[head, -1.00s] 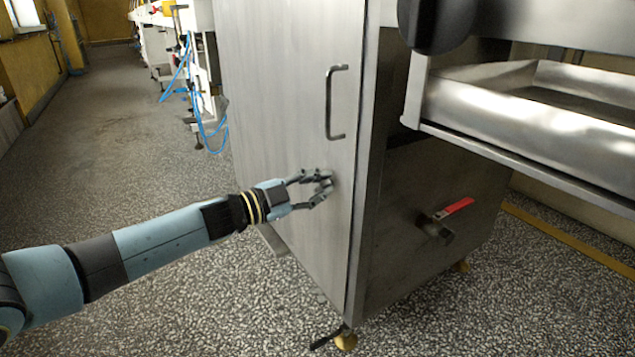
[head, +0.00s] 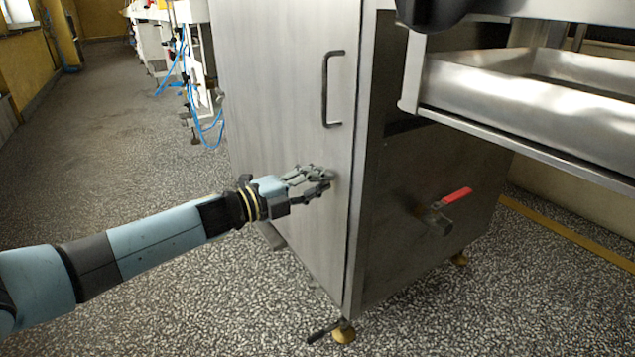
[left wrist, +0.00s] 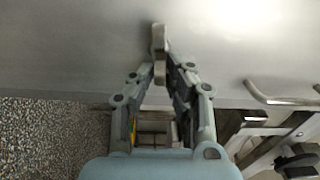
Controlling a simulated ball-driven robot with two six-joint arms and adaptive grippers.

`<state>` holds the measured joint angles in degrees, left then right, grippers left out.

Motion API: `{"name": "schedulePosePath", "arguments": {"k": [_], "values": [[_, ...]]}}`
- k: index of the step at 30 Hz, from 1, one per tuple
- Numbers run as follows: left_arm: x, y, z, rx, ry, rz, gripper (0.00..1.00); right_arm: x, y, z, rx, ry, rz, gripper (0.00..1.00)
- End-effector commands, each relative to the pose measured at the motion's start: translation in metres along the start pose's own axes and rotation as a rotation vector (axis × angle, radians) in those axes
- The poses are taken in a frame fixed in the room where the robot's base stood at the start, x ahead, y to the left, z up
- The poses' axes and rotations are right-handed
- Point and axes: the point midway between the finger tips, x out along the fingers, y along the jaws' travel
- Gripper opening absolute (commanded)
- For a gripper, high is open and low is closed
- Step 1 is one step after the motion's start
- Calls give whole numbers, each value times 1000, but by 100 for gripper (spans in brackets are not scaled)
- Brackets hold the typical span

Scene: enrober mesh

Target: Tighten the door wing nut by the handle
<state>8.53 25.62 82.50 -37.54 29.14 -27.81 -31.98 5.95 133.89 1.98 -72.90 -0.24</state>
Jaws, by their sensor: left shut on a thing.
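The cabinet door (head: 285,80) is a tall brushed-steel panel with a dark, U-shaped handle (head: 325,90). The handle also shows at the right in the left wrist view (left wrist: 285,102). The wing nut (left wrist: 159,42) is a small metal piece standing out from the door, below the handle. My left gripper (head: 326,178) reaches it from the left and is shut on it; the fingertips close around its near part in the left wrist view (left wrist: 160,72). In the head view the fingers mostly hide the nut. My right gripper is not in view.
A steel tray (head: 480,95) juts out at the upper right. A red-handled valve (head: 455,196) sits on the cabinet's side. The cabinet stands on feet, one (head: 343,332) near the front corner. The speckled floor (head: 110,170) at the left is clear.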

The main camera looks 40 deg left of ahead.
Motion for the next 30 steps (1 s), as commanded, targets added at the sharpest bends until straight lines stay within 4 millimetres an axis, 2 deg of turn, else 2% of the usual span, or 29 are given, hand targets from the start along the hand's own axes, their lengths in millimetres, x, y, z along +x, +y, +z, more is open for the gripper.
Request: {"name": "schedulePosePath", "arguments": {"k": [1, 19, 20, 24, 30], "values": [[-3, 7, -2, 8, 2, 9, 0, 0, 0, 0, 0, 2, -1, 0], [-3, 8, -1, 39, -1, 11, 0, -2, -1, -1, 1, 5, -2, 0], [-3, 8, -1, 39, -1, 11, 17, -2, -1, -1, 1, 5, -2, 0], [-2, 6, -1, 40, -1, 8, 35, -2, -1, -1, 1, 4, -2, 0], [-1, 4, 0, 41, -1, 5, 35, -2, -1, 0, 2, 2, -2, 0]]}}
